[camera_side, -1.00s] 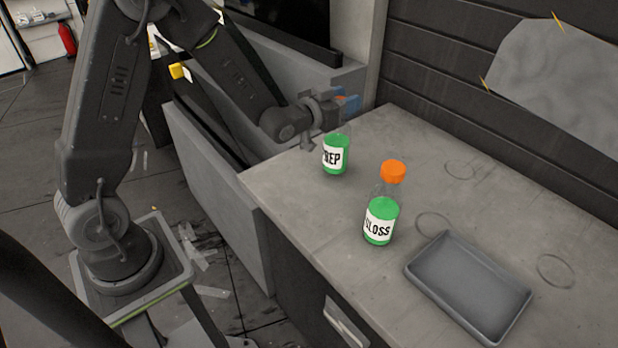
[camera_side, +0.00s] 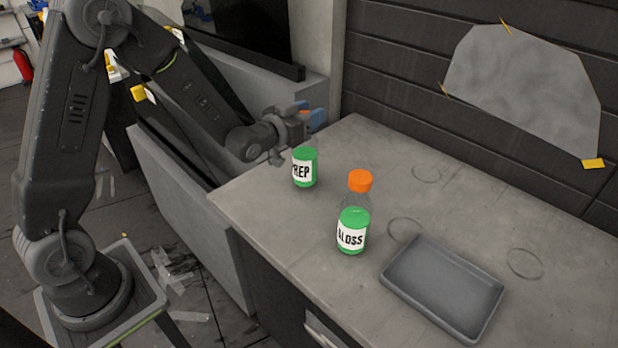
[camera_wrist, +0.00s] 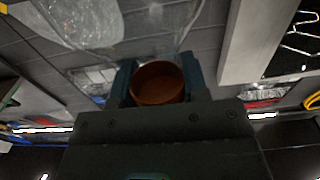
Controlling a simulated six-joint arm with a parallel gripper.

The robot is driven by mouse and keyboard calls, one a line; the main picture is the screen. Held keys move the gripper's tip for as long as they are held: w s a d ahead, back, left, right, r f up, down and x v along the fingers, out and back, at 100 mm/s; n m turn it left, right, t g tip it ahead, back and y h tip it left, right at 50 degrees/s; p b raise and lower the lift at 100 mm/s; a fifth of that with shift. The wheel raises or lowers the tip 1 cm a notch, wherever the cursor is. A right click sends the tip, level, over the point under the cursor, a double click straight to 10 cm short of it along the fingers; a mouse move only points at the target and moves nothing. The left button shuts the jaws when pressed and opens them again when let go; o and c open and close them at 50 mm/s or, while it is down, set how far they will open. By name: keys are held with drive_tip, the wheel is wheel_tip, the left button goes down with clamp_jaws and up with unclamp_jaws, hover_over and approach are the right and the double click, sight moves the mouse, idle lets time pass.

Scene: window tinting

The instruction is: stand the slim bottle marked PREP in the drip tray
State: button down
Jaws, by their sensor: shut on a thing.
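The slim bottle marked PREP (camera_side: 304,168), with green liquid and a white label, is upright at the far left end of the grey bench. I cannot tell whether its base touches the bench. My gripper (camera_side: 308,118) is shut on its top, around the orange cap. In the wrist view the cap (camera_wrist: 158,84) sits between the two dark blue fingers. The fingers hide most of the cap in the side view. The drip tray (camera_side: 392,276), grey, shallow and rectangular, lies empty at the front right of the bench.
A bottle marked GLOSS (camera_side: 352,230), with green liquid and an orange cap, stands between the PREP bottle and the tray. Faint rings mark the bench (camera_side: 455,215), which is clear behind the tray. A dark slatted wall (camera_side: 400,90) runs along the back.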

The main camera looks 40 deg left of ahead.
drive_tip(key=shift+r, duration=0.15)
wheel_tip(320, 180, up, 15)
drive_tip(key=w+d+m+g+h, duration=0.1)
drive_tip(key=d+m+h, duration=0.4)
drive_tip(key=d, duration=1.5)
drive_tip(key=s+d+m+g+h, duration=0.1)
drive_tip(key=s+d+h, duration=0.15)
drive_tip(key=d, duration=0.55)
drive_tip(key=s+d+m+g+h, duration=0.1)
drive_tip(key=s+d+g+h, duration=0.15)
drive_tip(key=d, duration=0.55)
wheel_tip(320, 180, down, 16)
drive_tip(key=w, duration=0.1)
drive_tip(key=shift+t+h, duration=0.4)
drive_tip(key=shift+t, duration=0.05)
drive_tip(key=c, duration=0.6)
unclamp_jaws()
